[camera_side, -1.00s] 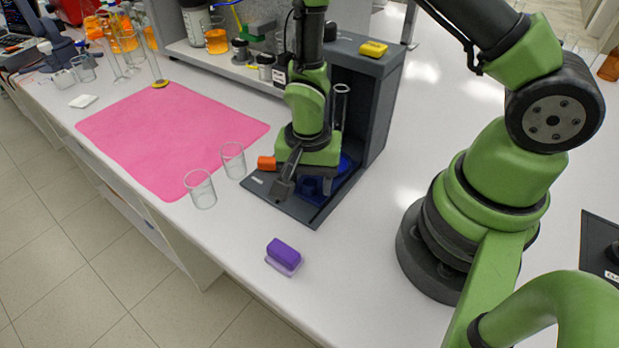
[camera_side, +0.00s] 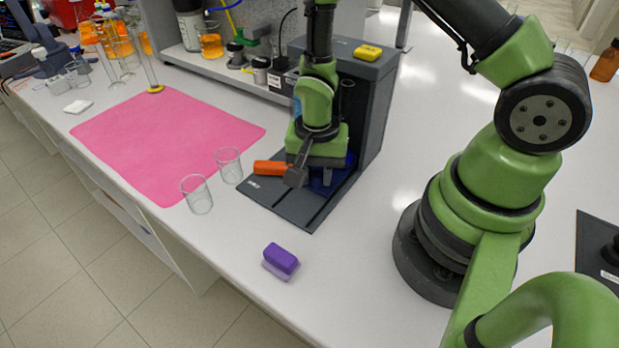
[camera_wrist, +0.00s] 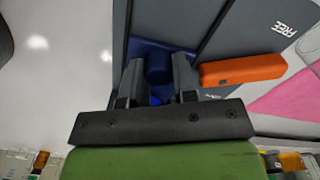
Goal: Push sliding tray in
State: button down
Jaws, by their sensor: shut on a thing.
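The blue sliding tray (camera_wrist: 150,48) with its upright blue knob shows in the wrist view, low on the dark grey rig (camera_side: 368,105). My gripper (camera_wrist: 158,78) is shut on the blue knob, one finger on each side of it. In the side view my gripper (camera_side: 316,180) is at the rig's open front, above its base plate (camera_side: 290,206). Only a little of the blue tray (camera_side: 322,178) shows there, as my gripper hides most of it. How deep the tray sits in the rig cannot be told.
An orange block (camera_side: 270,168) lies on the base plate beside my gripper. Two empty glass beakers (camera_side: 197,196) stand left of the plate, near a pink mat (camera_side: 165,140). A purple block (camera_side: 281,259) is near the table's front edge. A yellow item (camera_side: 368,52) tops the rig.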

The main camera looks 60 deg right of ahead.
jog(key=shift+d, duration=0.2)
jog(key=c, duration=0.9)
grip_release()
notch_tip(320, 180, up, 10)
jog(key=shift+w, duration=0.1)
